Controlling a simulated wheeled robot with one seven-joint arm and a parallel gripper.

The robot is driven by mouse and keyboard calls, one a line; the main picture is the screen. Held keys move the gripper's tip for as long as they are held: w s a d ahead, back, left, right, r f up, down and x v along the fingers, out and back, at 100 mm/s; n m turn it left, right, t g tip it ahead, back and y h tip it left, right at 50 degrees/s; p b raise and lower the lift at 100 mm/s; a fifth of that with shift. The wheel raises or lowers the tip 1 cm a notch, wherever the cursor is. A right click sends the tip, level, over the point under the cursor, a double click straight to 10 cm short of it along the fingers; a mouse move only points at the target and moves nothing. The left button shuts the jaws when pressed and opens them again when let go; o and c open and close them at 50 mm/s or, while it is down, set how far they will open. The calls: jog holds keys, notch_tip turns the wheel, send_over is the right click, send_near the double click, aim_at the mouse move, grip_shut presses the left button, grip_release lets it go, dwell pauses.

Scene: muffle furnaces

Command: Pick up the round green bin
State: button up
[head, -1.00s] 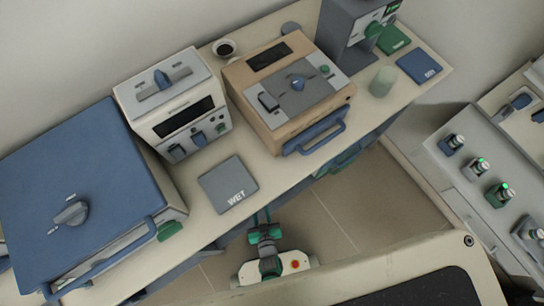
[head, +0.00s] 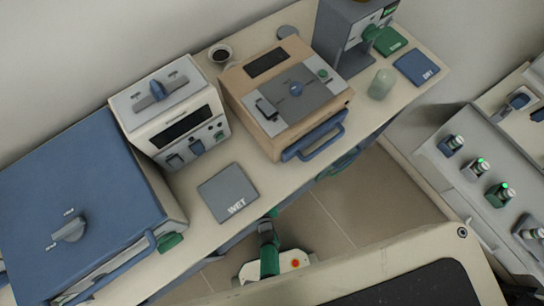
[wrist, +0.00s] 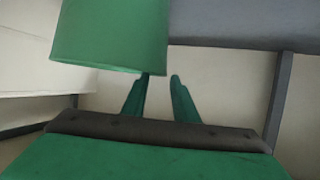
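The round green bin (wrist: 108,38) fills the upper left of the wrist view, its smooth wall tapering. Its lower right edge overlaps the tip of my left finger in the picture; I cannot tell whether they touch. In the head view a green curved edge (head: 340,166), likely the bin's, shows below the bench front, mostly hidden by the bench. My gripper (wrist: 160,78) has its two green fingers apart with nothing between them. In the head view my gripper (head: 271,214) is at the bench's front edge near the WET mat, its fingertips largely hidden.
The bench (head: 190,228) carries a blue furnace (head: 85,170), a white unit (head: 150,100), a tan furnace (head: 245,95), a grey WET mat (head: 227,192) and a translucent green cup (head: 381,84). A grey side counter (head: 440,170) stands right. Floor (head: 345,215) is open between them.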

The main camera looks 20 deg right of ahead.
jog(key=x, duration=0.4)
jog(key=shift+f, duration=0.15)
jog(key=shift+w+a+f, duration=0.15)
jog(key=shift+w, duration=0.05)
jog(key=shift+a, duration=0.15)
jog(key=shift+d, duration=0.25)
jog(key=shift+c, duration=0.5)
jog(key=shift+s+d, duration=0.1)
grip_shut()
jog(key=shift+a+f, duration=0.1)
jog(key=shift+a, duration=0.1)
jog(key=shift+a+f, duration=0.1)
jog(key=shift+a, duration=0.05)
